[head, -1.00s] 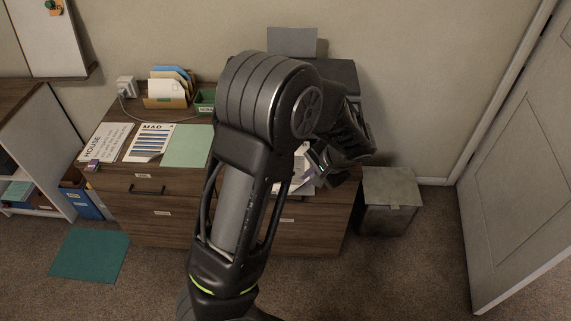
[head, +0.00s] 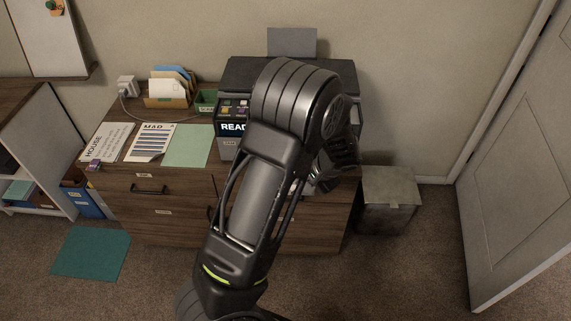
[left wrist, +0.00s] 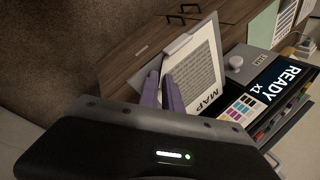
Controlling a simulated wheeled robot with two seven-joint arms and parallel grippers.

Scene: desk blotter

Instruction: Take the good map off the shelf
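A white printed sheet lettered MAP (left wrist: 197,72) lies at the front of the printer (left wrist: 262,88) in the left wrist view, on a pale tray. My left gripper (left wrist: 163,84) has its two purple fingers at the near edge of this sheet, with a narrow gap between them. I cannot tell if they touch the paper. In the head view my left arm covers the sheet and most of the gripper. Another sheet, headed MAD or similar (head: 152,140), lies on the cabinet top beside a HOUSE sheet (head: 104,141). My right gripper is out of view.
The printer (head: 235,77) stands on the wooden cabinet (head: 165,183). A green sheet (head: 187,145), a letter holder (head: 167,101) and a green box (head: 206,99) are to its left. A metal bin (head: 389,200) stands right of the cabinet. A shelf unit (head: 45,150) is at far left.

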